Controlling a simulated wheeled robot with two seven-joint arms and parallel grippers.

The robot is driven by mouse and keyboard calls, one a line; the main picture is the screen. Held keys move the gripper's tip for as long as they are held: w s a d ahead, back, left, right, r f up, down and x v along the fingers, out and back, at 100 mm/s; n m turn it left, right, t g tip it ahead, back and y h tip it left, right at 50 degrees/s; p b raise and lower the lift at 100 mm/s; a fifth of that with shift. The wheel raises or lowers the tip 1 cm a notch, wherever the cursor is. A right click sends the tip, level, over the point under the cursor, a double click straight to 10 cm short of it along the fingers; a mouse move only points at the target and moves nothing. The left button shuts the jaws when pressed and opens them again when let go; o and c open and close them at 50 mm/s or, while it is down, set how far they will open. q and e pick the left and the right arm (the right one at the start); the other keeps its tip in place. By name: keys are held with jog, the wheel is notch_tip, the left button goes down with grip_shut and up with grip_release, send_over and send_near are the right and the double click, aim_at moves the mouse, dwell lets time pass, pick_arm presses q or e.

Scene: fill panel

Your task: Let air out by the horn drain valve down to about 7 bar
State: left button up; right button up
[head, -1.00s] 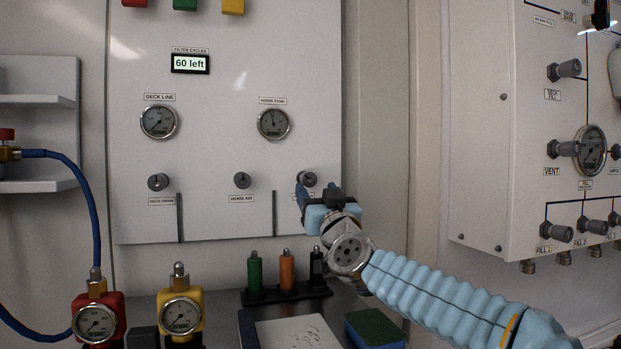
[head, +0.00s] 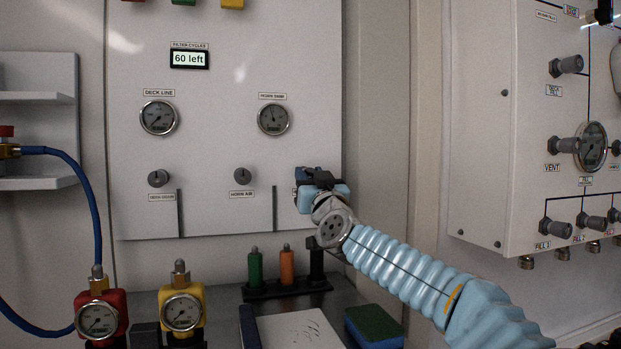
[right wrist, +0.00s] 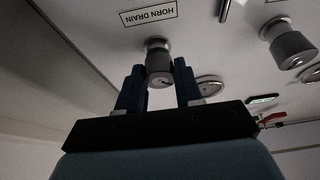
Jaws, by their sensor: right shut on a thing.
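The horn drain valve knob (right wrist: 159,66) shows in the right wrist view, below the label HORN DRAIN (right wrist: 161,13). My right gripper (right wrist: 160,88) is shut on this knob, with one dark finger on each side of it. In the head view my right gripper (head: 318,180) is at the panel's lower right and hides the knob. The horn bank gauge (head: 273,119) is above and left of it; its needle points close to straight up, and its numbers are too small to read. My left gripper is not in view.
The HORN AIR knob (head: 243,176) is left of my right gripper, on the white panel (head: 225,215). The deck line gauge (head: 158,117) is further left. Green and orange bottles stand in a black rack (head: 287,290) below. A fill panel (head: 490,130) stands at the right.

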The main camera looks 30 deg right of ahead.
jog(key=shift+c, duration=0.4)
jog(key=shift+r+m+h+p, duration=0.1)
jog(key=shift+m+h+p, duration=0.55)
jog(key=shift+m, duration=0.55)
jog(key=shift+a+m+g+h, duration=0.1)
jog(key=shift+m+g+h, duration=0.35)
jog(key=shift+m, duration=0.55)
jog(key=m+g+h, duration=0.1)
jog(key=m, duration=0.2)
jog(key=m+g+h, duration=0.1)
jog(key=m, duration=0.1)
jog(key=m+g+h, duration=0.1)
jog(key=m, duration=0.2)
jog(key=shift+m+p, duration=0.3)
jog(key=o, duration=1)
jog(key=shift+o, duration=0.2)
